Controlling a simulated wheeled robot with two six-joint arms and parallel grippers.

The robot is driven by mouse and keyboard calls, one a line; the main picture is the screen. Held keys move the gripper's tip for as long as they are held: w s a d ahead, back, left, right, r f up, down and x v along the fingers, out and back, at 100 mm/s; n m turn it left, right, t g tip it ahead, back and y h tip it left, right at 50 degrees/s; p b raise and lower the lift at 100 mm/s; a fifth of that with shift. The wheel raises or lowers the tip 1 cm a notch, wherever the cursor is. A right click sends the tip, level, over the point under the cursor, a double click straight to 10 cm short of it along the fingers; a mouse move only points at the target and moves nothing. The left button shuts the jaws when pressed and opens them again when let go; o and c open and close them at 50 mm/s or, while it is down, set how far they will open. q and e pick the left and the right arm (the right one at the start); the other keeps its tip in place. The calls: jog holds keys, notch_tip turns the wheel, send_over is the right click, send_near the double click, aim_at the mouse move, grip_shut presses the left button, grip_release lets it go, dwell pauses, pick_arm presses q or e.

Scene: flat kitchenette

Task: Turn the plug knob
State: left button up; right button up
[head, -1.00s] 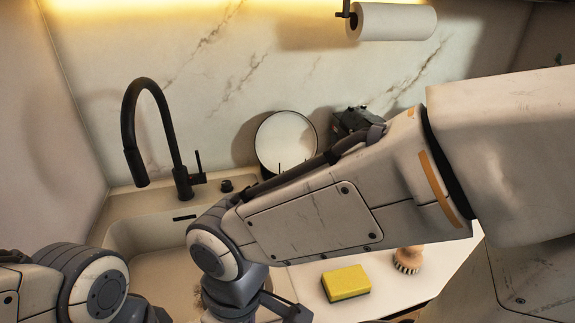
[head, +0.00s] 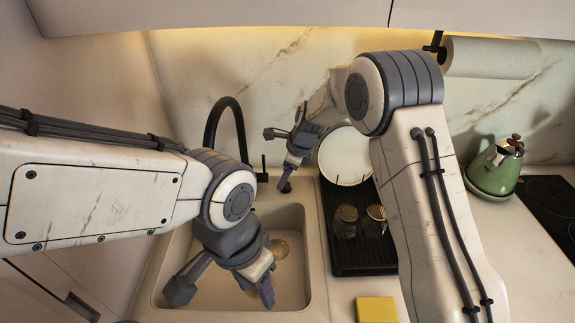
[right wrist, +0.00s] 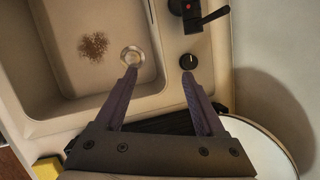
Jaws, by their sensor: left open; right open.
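The plug knob (right wrist: 190,62) is a small round black knob on the sink ledge, beside the basin. In the right wrist view it stands just beyond the tip of the right-hand finger. My right gripper (right wrist: 160,76) is open with nothing between its purple fingers; the knob is not between them. In the head view this gripper (head: 288,172) points down over the ledge behind the sink and largely covers the knob. My left gripper (head: 256,287) is open and empty above the sink basin (head: 305,270).
The black faucet (head: 238,115) and its lever (right wrist: 205,18) stand close to the knob. A dark rack (head: 345,263) with two glass jars, a white plate (head: 344,155), a yellow sponge (head: 376,309) and a green kettle (head: 496,168) are to the right. Brown dirt (right wrist: 93,45) lies in the basin.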

aim_at(287, 186)
jog(key=w+d+f+m+p, duration=0.2)
jog(key=w+d+m, duration=0.1)
jog(key=w+m, duration=0.3)
jog(key=shift+t, duration=0.4)
jog(key=p+x, duration=0.1)
jog(key=x, duration=0.2)
jog(key=p+x, duration=0.1)
jog(key=x, duration=0.3)
jog(key=p+x, duration=0.1)
jog(key=x, duration=0.3)
jog(key=shift+d+f, duration=0.1)
jog(key=shift+d, duration=0.25)
pick_arm(q)
notch_tip(287, 186, up, 7)
jog(key=shift+f, duration=0.1)
pick_arm(e)
grip_shut()
pick_arm(q)
jog(key=shift+f, duration=0.15)
